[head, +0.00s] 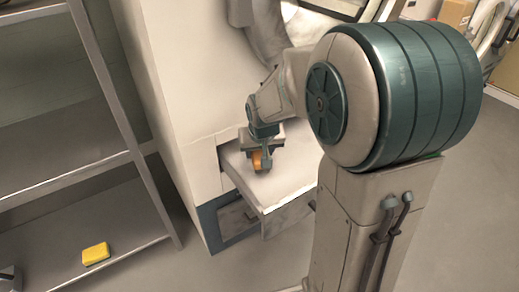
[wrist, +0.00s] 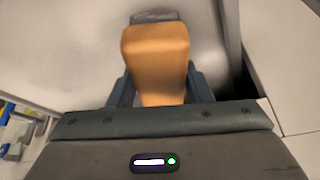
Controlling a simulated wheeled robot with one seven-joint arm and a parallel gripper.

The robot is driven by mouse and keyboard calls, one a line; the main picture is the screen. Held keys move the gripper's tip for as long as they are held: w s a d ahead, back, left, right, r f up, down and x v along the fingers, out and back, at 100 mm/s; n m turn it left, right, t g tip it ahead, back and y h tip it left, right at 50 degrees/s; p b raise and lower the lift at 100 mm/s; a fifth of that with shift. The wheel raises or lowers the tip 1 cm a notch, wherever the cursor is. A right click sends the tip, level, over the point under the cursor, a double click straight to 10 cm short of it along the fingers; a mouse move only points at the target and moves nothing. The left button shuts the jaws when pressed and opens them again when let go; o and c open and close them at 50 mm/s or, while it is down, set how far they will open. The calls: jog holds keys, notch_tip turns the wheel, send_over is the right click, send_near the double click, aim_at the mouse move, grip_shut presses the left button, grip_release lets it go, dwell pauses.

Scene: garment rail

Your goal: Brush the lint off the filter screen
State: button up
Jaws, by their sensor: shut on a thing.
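My gripper (head: 261,158) is shut on an orange-handled brush (head: 257,160) and points down over the pulled-out drawer. In the wrist view the brush (wrist: 157,62) stands between the two fingers (wrist: 160,92), with a dark strip at its far end. The pale, flat filter screen (head: 287,183) lies in the drawer below the brush; it also shows as a pale grey surface in the wrist view (wrist: 75,50). The brush is at or just above the screen; I cannot tell if it touches. No separate lint patch can be made out.
The drawer front (head: 288,212) sticks out from the tall white machine (head: 165,90), above a dark opening (head: 238,222). A metal shelf rack (head: 65,160) stands at the left, with a yellow block (head: 95,254) on its lower shelf. Grey floor (head: 225,268) is clear in front.

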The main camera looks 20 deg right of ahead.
jog(key=shift+f+b, duration=0.75)
jog(key=shift+f, duration=0.2)
dwell(0.6)
jog(key=shift+d, duration=0.1)
